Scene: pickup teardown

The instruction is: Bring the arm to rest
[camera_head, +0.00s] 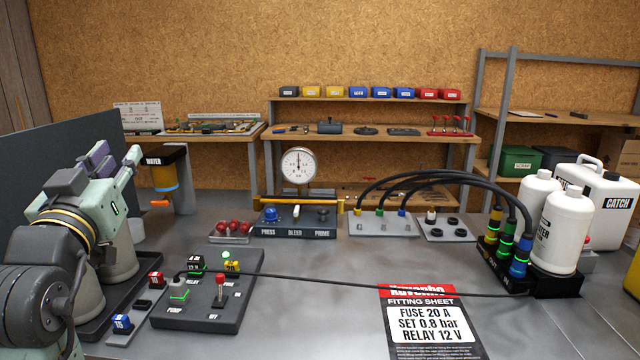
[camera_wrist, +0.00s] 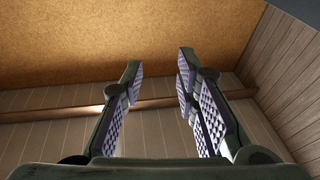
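My arm (camera_head: 60,235) is folded at the left edge of the head view, above the left end of the grey bench. My gripper (camera_head: 116,155) is raised there, pointing up and away from the bench top. In the wrist view my gripper (camera_wrist: 160,75) has its two purple-padded fingers well apart, with nothing between them. Only the cork wall and wood panelling show beyond the fingers. The arm hides part of the bench's left end.
A dark panel (camera_head: 60,140) stands behind my arm. The WATER dispenser (camera_head: 164,170) is to its right. A dark fuse board (camera_head: 205,310), pressure gauge (camera_head: 298,165), fitting sheet (camera_head: 430,325) and white bottles (camera_head: 562,235) occupy the bench (camera_head: 320,290). A black cable crosses its middle.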

